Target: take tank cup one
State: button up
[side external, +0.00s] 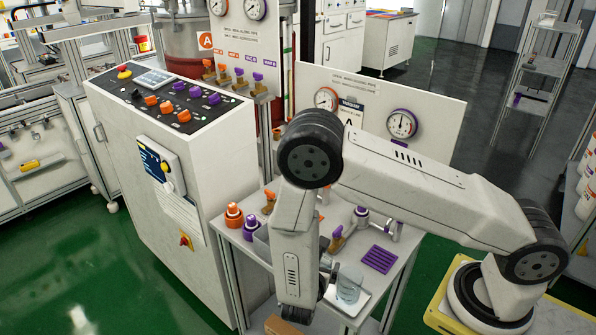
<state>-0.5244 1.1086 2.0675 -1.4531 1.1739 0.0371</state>
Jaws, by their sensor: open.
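A clear cup (349,289), which may be tank cup one, stands on a small white plate (359,306) at the front of the bench. No label can be read on it. My gripper (331,271) is at the low end of my arm, just left of the cup, and is open. My arm's last links hide part of the bench and much of the gripper. I cannot tell whether the fingers touch the cup or stand apart from it.
An orange-topped bottle (233,216) and a purple-topped bottle (250,230) stand at the bench's left. A purple slotted mat (378,259) lies right of the cup. A white control cabinet (215,150) borders the left.

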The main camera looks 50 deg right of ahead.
dwell(0.4)
jog(key=c, duration=1.1)
jog(key=shift+o, duration=0.2)
jog(key=shift+r, duration=0.15)
notch_tip(320, 180, up, 10)
dwell(0.5)
